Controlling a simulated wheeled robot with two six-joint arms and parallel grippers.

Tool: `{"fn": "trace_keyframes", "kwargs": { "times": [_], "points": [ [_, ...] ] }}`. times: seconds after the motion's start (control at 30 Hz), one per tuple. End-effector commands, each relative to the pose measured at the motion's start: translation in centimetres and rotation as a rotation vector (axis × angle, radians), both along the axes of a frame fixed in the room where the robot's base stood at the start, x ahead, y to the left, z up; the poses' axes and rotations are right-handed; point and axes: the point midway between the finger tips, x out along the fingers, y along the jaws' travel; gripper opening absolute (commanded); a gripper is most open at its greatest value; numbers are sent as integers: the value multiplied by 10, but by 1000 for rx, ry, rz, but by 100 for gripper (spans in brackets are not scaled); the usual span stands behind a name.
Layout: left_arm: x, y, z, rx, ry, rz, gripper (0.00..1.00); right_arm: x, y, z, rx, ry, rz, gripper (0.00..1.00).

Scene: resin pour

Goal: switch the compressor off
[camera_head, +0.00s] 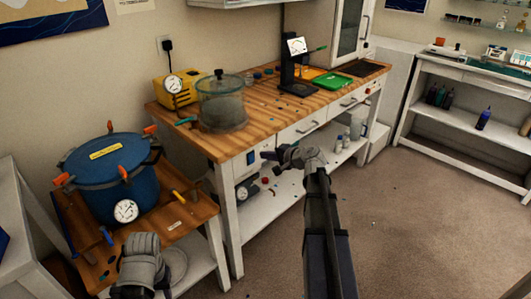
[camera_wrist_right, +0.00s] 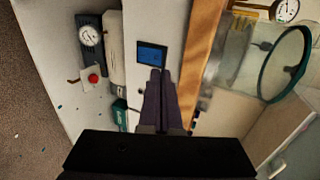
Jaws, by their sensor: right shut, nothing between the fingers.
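My right gripper (camera_head: 267,155) is shut and empty in front of the workbench's front edge. In the right wrist view its closed fingertips (camera_wrist_right: 160,72) overlap the lower edge of a blue panel (camera_wrist_right: 152,54) in a dark frame; I cannot tell if they touch it. The blue panel also shows on the bench front in the head view (camera_head: 251,157). A round gauge (camera_wrist_right: 90,36) and a red button (camera_wrist_right: 93,78) on a pale plate are by the lower shelf; which part is the compressor is unclear. My left arm's grey wrist (camera_head: 145,262) is at bottom left, its fingers not distinguishable.
A blue pressure pot (camera_head: 100,185) with orange clamps stands on a low wooden stand at left. A yellow gauge box (camera_head: 178,90) and a clear lidded chamber (camera_head: 222,103) stand on the workbench (camera_head: 270,108). Open floor (camera_head: 410,220) lies at right.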

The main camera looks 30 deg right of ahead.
Motion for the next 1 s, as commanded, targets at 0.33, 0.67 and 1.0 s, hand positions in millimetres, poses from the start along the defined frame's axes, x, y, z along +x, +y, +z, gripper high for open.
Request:
{"fn": "trace_keyframes", "kwargs": {
  "times": [0.33,0.67,1.0],
  "points": [
    [0,0,46,0,0,1,46,-48,-14,46,0,-1,-3,0],
    [0,0,59,0,0,1,46,-68,-21,59,0,0,-1,0],
    [0,0,58,0,0,1,46,-68,-21,58,0,0,0,0]
  ]
}}
